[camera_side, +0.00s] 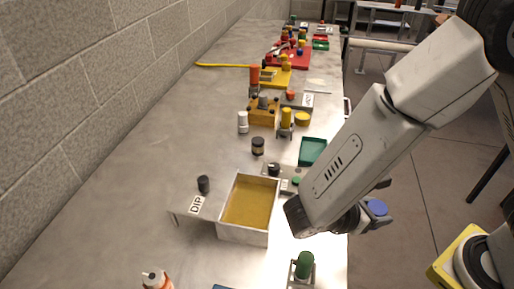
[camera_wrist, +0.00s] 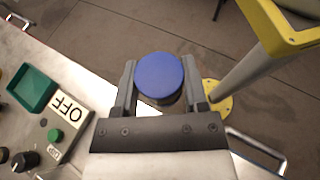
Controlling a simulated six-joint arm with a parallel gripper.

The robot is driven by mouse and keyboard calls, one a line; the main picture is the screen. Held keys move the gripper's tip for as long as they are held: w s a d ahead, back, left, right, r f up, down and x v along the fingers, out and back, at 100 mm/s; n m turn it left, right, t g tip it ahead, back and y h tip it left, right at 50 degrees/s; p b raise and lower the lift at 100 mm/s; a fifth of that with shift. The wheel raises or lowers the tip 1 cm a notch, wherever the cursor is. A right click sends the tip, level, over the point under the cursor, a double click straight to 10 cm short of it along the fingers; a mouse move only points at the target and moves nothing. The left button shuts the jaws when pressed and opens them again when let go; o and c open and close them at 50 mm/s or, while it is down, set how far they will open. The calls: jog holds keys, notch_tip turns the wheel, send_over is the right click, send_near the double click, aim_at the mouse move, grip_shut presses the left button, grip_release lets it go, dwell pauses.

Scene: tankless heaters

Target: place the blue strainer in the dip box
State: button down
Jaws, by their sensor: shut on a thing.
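The blue strainer (camera_wrist: 160,76) shows as a round blue top between the two fingers of my gripper (camera_wrist: 160,88) in the wrist view. My gripper is shut on it. In the side view the blue strainer (camera_side: 376,208) is at the end of my gripper (camera_side: 372,214), to the right of the bench edge and over the floor. The dip box (camera_side: 248,206) is an open white box with a yellowish-brown inside. It stands on the bench left of my gripper, beside a plate marked DIP (camera_side: 196,204). The strainer's lower part is mostly hidden.
A green tray (camera_side: 312,151) and a control box (camera_side: 284,178) stand behind the dip box; the control box shows an OFF label (camera_wrist: 70,102). A green-topped item (camera_side: 304,266) stands in front. A black cylinder (camera_side: 203,184) is left. The bench's left side is mostly bare.

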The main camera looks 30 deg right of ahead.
jog(key=w+a+r+n+t+y, duration=0.6)
jog(key=w+n+t, duration=0.3)
jog(key=n+t, duration=0.5)
jog(key=shift+w+a+r+y, duration=0.15)
jog(key=shift+a+y, duration=0.25)
jog(key=shift+a, duration=0.35)
jog(key=w+a+f, duration=0.4)
jog(key=w+f, duration=0.5)
jog(key=w, duration=0.3)
jog(key=shift+w+a+f+t, duration=0.2)
jog(key=shift+w+a+t, duration=0.1)
jog(key=shift+a, duration=0.05)
